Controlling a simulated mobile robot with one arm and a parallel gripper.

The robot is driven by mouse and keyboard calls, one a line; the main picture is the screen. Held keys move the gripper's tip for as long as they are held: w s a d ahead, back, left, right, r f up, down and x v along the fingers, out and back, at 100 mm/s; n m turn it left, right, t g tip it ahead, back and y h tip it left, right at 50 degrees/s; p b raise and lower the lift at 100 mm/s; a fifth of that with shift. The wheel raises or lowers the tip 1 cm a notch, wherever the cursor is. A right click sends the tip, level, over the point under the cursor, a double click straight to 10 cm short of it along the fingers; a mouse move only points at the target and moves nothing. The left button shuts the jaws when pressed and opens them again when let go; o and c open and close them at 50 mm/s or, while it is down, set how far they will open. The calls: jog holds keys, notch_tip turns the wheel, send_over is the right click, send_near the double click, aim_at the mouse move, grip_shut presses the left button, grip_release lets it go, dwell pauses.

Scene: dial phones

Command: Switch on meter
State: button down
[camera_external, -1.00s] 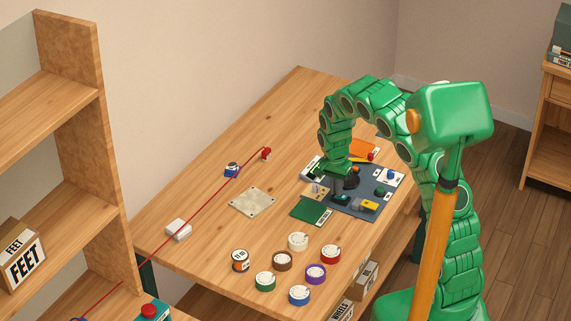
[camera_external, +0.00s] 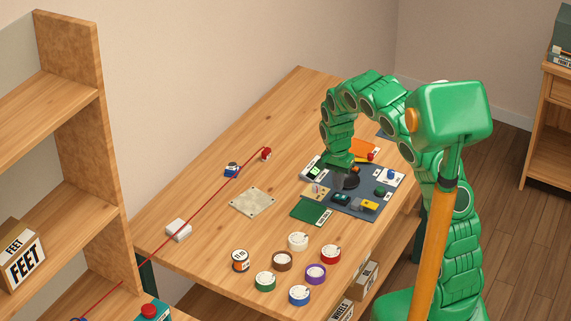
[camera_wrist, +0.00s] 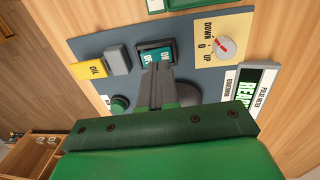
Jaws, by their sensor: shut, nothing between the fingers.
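The pulse meter (camera_wrist: 257,85) is at the right of the wrist view, with a lit green display and partly cut-off text. It also shows at the panel's far left corner in the external view (camera_external: 312,168). A teal rocker switch (camera_wrist: 152,50) with ON and OFF lettering sits in a dark frame on the grey panel (camera_wrist: 95,50). My gripper (camera_wrist: 158,68) is shut and empty, its fingertips overlapping the switch's lower part in the wrist view. I cannot tell whether they touch it. In the external view my gripper (camera_external: 345,180) is low over the panel.
A yellow OIL block (camera_wrist: 90,69), a grey block (camera_wrist: 118,60), a green knob (camera_wrist: 120,103) and a cream DOWN/UP plate with a dial (camera_wrist: 226,47) surround the fingers. A dark round part lies behind them. Several coloured dials stand nearer on the table (camera_external: 200,210).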

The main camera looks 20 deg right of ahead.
notch_tip(320, 180, up, 10)
jog(key=w+a+r, duration=0.1)
jog(key=w+a, duration=0.1)
jog(key=s+d+r+n, duration=0.3)
jog(key=s+d+r, duration=0.3)
jog(key=s+d, duration=0.3)
jog(key=s+d+r+n, duration=0.2)
jog(key=s+d+r, duration=0.5)
jog(key=s+d, duration=0.25)
jog(key=s+a+f+n, duration=0.1)
jog(key=s+n, duration=0.1)
jog(key=s, duration=1)
jog(key=s+a+f+n+g, duration=0.1)
jog(key=s+a+f+n, duration=0.1)
jog(key=s, duration=1)
jog(key=shift+s+a+y, duration=0.25)
jog(key=shift+s+y, duration=0.05)
jog(key=shift+s, duration=0.05)
jog(key=c, duration=1.8)
grip_release()
